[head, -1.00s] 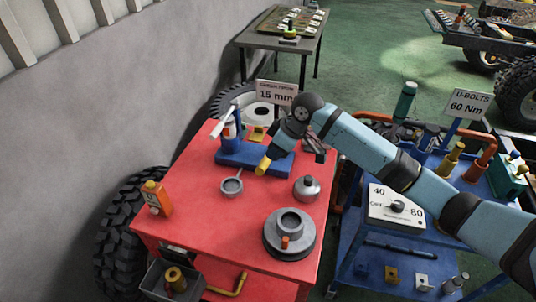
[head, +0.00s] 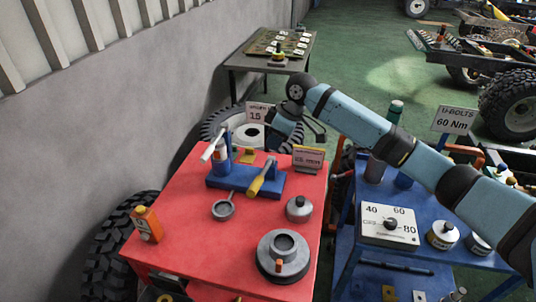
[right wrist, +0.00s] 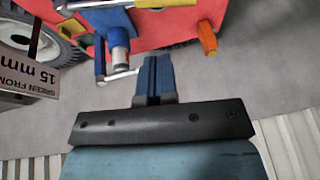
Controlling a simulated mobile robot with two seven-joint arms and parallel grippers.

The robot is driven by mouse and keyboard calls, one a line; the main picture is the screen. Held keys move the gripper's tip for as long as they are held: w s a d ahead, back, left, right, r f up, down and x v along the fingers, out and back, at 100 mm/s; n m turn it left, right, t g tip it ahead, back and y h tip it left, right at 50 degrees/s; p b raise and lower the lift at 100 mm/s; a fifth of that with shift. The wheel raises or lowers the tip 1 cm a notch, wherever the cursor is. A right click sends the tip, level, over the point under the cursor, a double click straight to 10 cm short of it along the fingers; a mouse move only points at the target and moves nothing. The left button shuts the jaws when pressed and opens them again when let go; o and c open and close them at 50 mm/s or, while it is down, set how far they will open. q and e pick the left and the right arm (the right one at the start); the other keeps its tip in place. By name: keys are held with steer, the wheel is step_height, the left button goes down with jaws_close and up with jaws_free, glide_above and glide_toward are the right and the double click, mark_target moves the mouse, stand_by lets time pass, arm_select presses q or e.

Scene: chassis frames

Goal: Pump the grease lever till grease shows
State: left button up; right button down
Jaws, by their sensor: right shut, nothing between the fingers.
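A blue-based pump stand (head: 228,180) sits on the red cart top (head: 180,212). Its upright carries a slanted white rod (head: 212,147), and a yellow-handled bar (head: 262,179) leans across its right side. I cannot tell which of these is the grease lever, and I see no grease. My right gripper's fingers (right wrist: 152,64) are shut and empty in the right wrist view, beside the tip of the white rod (right wrist: 121,76); I cannot tell if they touch it. In the head view, my right wrist is behind the stand and hides its own fingers. My left gripper is not in view.
A "15" sign (head: 257,113) and a small card (head: 308,158) stand at the cart's back. A small pan (head: 223,207), a grey pot (head: 299,208), a round grey hub (head: 284,256) and an orange bottle (head: 147,224) occupy the cart top. A blue cart (head: 350,262) is at right.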

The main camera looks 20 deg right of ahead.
mark_target(256, 182)
steer(key=x, duration=0.3)
steer(key=p+x, duration=0.1)
steer(key=x, duration=0.7)
steer(key=shift+s+f+p, duration=0.15)
steer(key=shift+s+p, duration=0.15)
steer(key=shift+p, duration=0.1)
steer(key=shift+s+a+f, duration=0.1)
steer(key=shift+a+f, duration=0.15)
steer(key=shift+f, duration=0.4)
